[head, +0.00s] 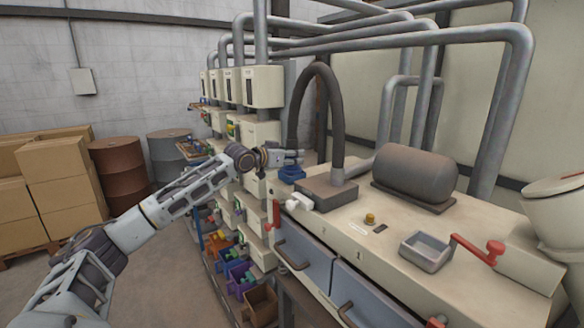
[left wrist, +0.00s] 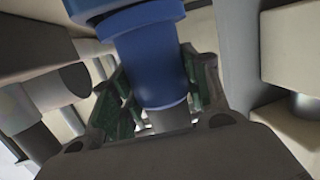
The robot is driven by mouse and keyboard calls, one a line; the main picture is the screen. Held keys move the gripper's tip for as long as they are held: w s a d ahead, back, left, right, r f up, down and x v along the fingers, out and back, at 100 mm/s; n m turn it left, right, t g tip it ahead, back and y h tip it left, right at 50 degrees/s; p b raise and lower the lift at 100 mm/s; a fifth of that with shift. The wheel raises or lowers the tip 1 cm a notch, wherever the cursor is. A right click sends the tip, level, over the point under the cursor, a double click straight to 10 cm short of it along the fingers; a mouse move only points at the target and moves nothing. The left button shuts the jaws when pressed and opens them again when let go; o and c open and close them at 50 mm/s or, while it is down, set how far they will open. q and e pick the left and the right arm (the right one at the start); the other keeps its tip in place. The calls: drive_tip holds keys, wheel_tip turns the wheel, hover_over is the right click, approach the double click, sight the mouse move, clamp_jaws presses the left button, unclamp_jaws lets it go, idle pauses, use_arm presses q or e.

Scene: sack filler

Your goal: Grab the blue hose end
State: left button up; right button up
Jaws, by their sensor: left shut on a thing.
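The blue hose end (head: 291,174) shows in the head view just below my left gripper (head: 287,158), near the back left corner of the machine top. The dark arched hose (head: 322,70) curves down behind the gripper, which partly hides where it meets the blue end. In the left wrist view the blue hose end (left wrist: 152,62) is a stepped cylinder standing between the two green-padded fingers. My left gripper (left wrist: 160,110) is shut on it. My right gripper is in neither view.
A grey tray (head: 426,251) and a red-handled lever (head: 478,250) are on the machine top, with a brown tank (head: 415,172) behind. Grey pipes (head: 400,40) run overhead. Shelves with coloured bins (head: 235,272) stand below the left arm. Barrels (head: 120,170) and cardboard boxes (head: 55,180) stand at left.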

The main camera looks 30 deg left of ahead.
sight(292, 138)
use_arm(q)
drive_tip(key=shift+c, duration=1.1)
drive_tip(key=shift+r, duration=0.15)
drive_tip(key=shift+r, duration=4.9)
drive_tip(key=shift+r, duration=0.1)
